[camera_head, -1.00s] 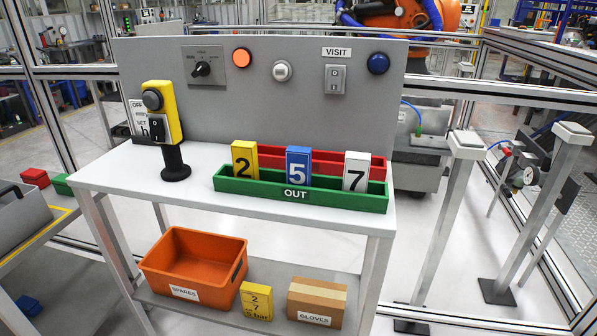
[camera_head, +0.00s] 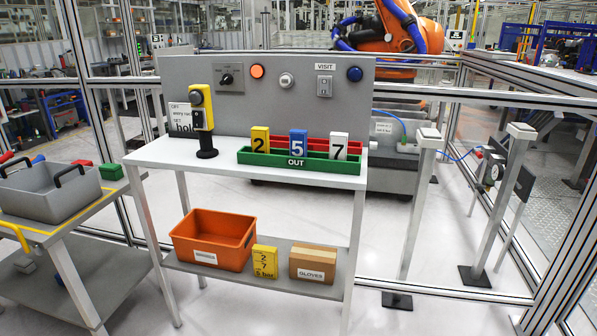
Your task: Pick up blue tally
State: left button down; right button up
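The blue tally (camera_head: 298,144), marked 5, stands upright in the green tray (camera_head: 262,161) labelled OUT on the white table top. It is between the yellow tally (camera_head: 260,140) marked 2 on its left and the white tally (camera_head: 339,146) marked 7 on its right. Its lower end is hidden behind the tray's front wall. Neither of my grippers shows in the head view.
A red tray (camera_head: 318,145) sits behind the green one. A yellow control post (camera_head: 202,112) stands at the table's left. An orange bin (camera_head: 213,238), yellow block (camera_head: 265,262) and cardboard box (camera_head: 314,262) are on the lower shelf. A side table (camera_head: 45,230) is left; posts stand right.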

aim_at(297, 138)
jog(key=u, duration=1.35)
jog(key=i, duration=1.05)
jog(key=z, duration=0.25)
